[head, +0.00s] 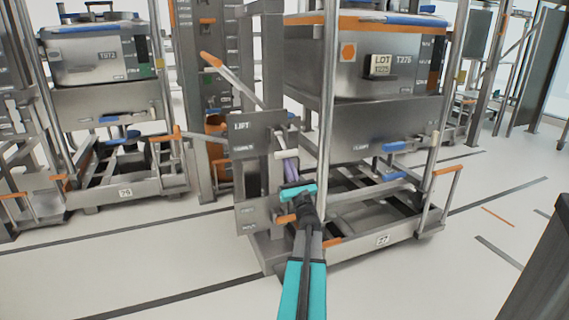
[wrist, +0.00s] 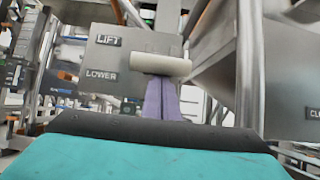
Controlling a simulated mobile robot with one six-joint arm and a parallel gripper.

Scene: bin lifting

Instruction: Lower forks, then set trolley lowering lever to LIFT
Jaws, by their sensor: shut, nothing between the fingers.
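The trolley (head: 360,232) stands at centre right in the head view, with a steel bin (head: 350,62) marked T276 raised on it. A grey plate (head: 245,137) on its post is marked LIFT; the wrist view shows LIFT and LOWER on this plate (wrist: 95,58). I cannot clearly pick out the forks.
A long lever (head: 228,75) with an orange grip slants above the plate. A second trolley (head: 115,190) with a bin (head: 95,55) marked T972 stands at left. Metal posts crowd my gripper. The pale floor (head: 130,250) in front is clear, with dark lines.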

